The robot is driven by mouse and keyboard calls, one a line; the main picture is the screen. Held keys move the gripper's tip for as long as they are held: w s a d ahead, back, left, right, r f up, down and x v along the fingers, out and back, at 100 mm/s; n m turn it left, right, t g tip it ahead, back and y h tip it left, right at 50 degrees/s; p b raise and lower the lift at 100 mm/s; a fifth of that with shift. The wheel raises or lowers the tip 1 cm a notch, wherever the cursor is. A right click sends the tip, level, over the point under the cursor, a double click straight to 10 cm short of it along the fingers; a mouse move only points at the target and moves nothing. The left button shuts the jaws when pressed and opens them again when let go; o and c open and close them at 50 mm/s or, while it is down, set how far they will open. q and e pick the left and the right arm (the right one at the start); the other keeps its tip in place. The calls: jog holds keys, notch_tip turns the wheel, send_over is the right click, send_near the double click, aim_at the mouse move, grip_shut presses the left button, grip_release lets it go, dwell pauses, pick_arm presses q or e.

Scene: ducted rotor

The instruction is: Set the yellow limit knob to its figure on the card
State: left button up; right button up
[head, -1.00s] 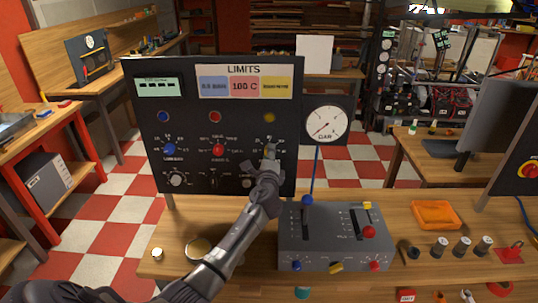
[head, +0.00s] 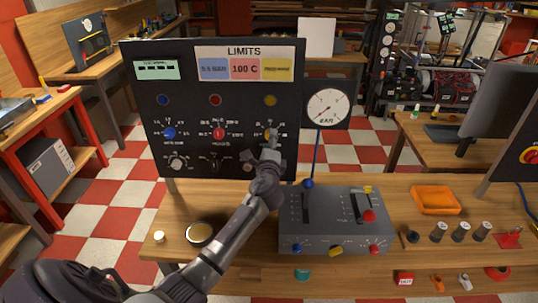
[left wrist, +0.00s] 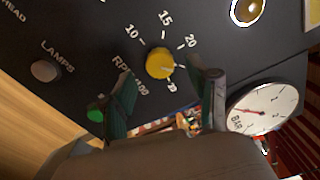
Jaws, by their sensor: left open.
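The yellow limit knob (left wrist: 159,63) sits on the black panel, with printed figures around it; 10, 15 and 20 are readable. In the head view the left gripper (head: 271,137) largely hides the knob. The LIMITS card (head: 245,65) has blue, red and yellow fields. The red one reads 100 C; the yellow one is too blurred to read. The right gripper is not in view.
Blue (head: 169,132) and red (head: 218,133) knobs sit left on the same panel. A BAR gauge (head: 327,107) is at its right edge. A grey lever box (head: 335,238) stands on the bench right of my left arm.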

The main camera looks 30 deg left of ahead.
pick_arm(q)
jog(key=v, duration=0.9)
jog(key=shift+s+d, duration=0.1)
